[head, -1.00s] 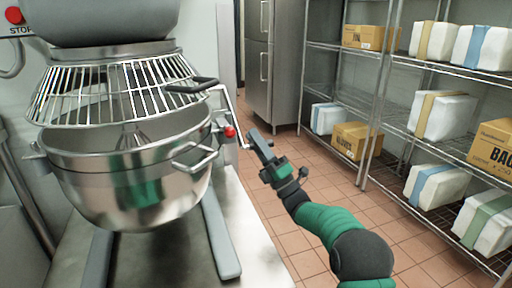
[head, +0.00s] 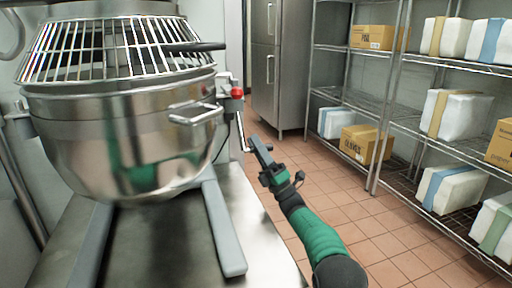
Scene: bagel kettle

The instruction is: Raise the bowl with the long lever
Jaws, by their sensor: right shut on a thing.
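The steel bowl (head: 120,150) of the mixer sits with its rim close under the wire guard (head: 110,50). The long lever (head: 240,130) is a thin metal rod at the bowl's right side, running down from near a red knob (head: 237,92). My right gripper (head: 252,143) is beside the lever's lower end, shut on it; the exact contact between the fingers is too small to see. My left gripper is not in view.
A black bar (head: 195,47) sticks out beside the guard. A bowl handle (head: 195,113) faces the front. Grey base legs (head: 225,235) extend below. Wire shelves (head: 440,135) with boxes and packages stand right. The tiled floor (head: 350,215) between is clear.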

